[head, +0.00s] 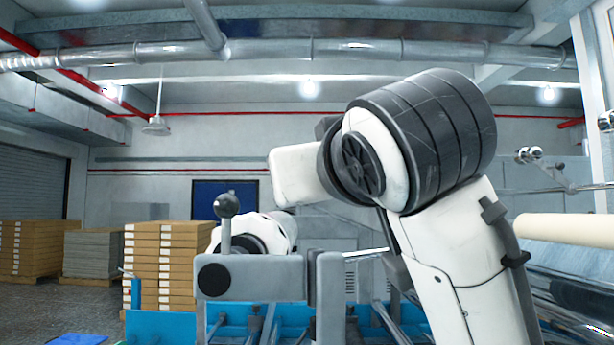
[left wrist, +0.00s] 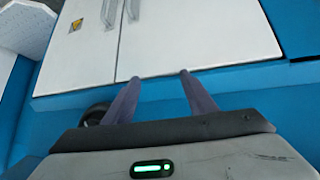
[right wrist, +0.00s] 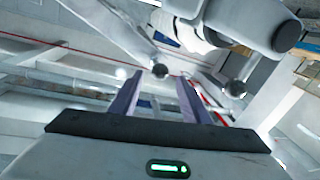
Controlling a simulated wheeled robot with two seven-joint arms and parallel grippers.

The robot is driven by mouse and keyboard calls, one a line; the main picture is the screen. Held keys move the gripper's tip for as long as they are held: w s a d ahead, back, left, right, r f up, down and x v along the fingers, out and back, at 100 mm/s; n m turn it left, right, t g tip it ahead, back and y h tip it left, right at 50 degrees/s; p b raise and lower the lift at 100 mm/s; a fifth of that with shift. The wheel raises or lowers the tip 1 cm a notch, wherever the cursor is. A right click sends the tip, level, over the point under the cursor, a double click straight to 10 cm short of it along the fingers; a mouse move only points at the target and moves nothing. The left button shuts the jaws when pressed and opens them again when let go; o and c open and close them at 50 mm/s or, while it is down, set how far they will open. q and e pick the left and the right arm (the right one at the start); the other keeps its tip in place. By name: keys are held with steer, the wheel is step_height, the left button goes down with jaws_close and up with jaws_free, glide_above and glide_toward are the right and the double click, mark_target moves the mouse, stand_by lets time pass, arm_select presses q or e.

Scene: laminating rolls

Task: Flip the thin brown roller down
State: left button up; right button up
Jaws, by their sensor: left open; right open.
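No thin brown roller can be made out clearly in any view. A cream-coloured roller (head: 565,229) runs in from the right edge of the head view; I cannot tell whether it is the one named. My left gripper (left wrist: 160,75) is open and empty, facing a white cabinet panel (left wrist: 180,35) in a blue frame. My right gripper (right wrist: 157,77) is open and tilted upward. A ball-ended lever (right wrist: 160,70) shows just beyond its fingertips and a second ball-ended lever (right wrist: 235,89) to the right. Neither is held. Neither gripper's fingers can be made out in the head view.
A grey machine bracket with an upright ball knob (head: 228,205) stands at centre-left. Blue machine framing (head: 160,328) lies below. Metal ball-ended parts (head: 529,154) sit at right. Stacked brown boards (head: 165,265) stand behind. A large arm link blocks much of the head view.

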steer(key=w, duration=0.3)
steer(key=w+a+p, duration=0.1)
steer(key=w, duration=0.1)
steer(key=shift+w, duration=0.15)
steer(key=c, duration=1)
arm_select(q)
steer(key=shift+w+r, duration=0.25)
steer(key=shift+r, duration=0.25)
steer(key=shift+w+r, duration=0.2)
steer(key=shift+r, duration=0.25)
arm_select(e)
steer(key=shift+f, duration=0.1)
jaws_close()
